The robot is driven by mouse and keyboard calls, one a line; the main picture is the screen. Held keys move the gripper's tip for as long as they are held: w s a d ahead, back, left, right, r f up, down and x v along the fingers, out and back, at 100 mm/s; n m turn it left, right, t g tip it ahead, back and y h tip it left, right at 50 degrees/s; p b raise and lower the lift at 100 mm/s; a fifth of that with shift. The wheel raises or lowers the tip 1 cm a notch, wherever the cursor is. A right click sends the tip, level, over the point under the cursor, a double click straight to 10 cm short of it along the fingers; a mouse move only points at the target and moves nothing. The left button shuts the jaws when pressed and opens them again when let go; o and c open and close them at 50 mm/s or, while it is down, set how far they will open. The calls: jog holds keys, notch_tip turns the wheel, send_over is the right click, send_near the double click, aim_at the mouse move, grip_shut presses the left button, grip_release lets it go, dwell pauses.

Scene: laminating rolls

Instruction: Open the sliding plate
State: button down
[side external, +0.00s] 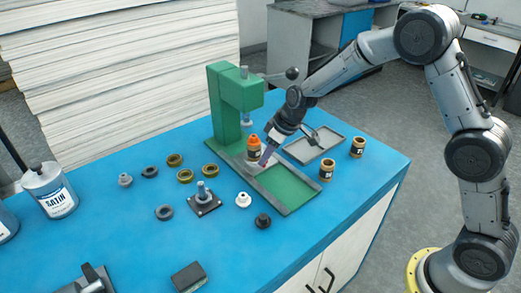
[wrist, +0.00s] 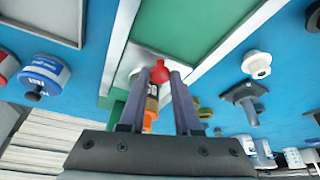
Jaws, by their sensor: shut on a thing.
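The green press (side external: 222,105) stands on a long grey base (side external: 292,207) with a green rectangular panel (side external: 290,186). The green panel also shows in the wrist view (wrist: 185,25). My gripper (side external: 266,158) reaches down over the base, just in front of the press column. In the wrist view my fingers (wrist: 159,70) are shut on a small red knob (wrist: 160,69) at the edge of a pale grey plate end. I cannot tell where the sliding plate's edges lie. An orange-capped bottle (side external: 254,145) stands close beside my fingers and partly shows between them in the wrist view.
Several rings and fittings, including a white one (side external: 243,199), lie left of and in front of the base. The front right blue tabletop is clear.

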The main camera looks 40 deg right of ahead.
jog(key=s, duration=1.3)
jog(key=shift+s, duration=0.3)
jog(key=c, duration=0.6)
grip_release()
jog(key=v, duration=1.3)
jog(key=shift+s+r, duration=0.2)
jog(key=shift+r, duration=0.15)
